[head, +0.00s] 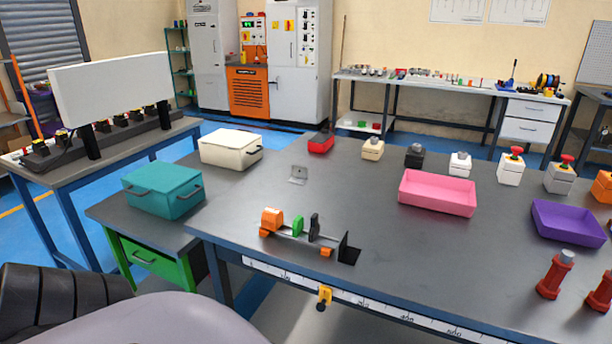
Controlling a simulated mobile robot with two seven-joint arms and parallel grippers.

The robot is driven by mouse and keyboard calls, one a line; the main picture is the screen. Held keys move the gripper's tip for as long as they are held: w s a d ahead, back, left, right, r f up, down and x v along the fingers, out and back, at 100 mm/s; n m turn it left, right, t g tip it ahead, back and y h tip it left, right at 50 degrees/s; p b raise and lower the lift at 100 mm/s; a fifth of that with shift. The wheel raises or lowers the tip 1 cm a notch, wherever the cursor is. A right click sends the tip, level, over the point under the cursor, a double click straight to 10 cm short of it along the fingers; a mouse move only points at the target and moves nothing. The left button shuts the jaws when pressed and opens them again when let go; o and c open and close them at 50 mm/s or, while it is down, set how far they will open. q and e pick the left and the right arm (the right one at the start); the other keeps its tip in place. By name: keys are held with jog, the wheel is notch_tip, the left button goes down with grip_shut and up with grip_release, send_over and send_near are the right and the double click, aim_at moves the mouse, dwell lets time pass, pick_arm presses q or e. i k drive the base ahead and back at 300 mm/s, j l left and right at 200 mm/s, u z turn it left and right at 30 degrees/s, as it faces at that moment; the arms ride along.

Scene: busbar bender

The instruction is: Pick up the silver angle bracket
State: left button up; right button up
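The silver angle bracket (299,174) stands on the dark tabletop (345,205), left of the middle of the head view. It is small, with one upright plate and a short foot, and nothing touches it. Neither of my grippers shows in the head view, so I cannot see their state.
A cream box (231,149) and a teal box (163,190) are left of the bracket. A bender fixture (300,232) with orange, green and black parts stands in front of it. A pink tray (437,193) and purple tray (567,223) are to the right. Tabletop around the bracket is clear.

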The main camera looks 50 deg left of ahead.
aim_at(300, 175)
jog(key=k+j+z, duration=0.15)
jog(key=j, duration=0.2)
jog(key=k+j+z, duration=0.15)
jog(key=k+j, duration=0.2)
jog(key=j, duration=0.2)
jog(key=k+j, duration=0.25)
jog(key=k+j+z, duration=0.1)
jog(key=j, duration=0.4)
jog(key=k+j, duration=0.35)
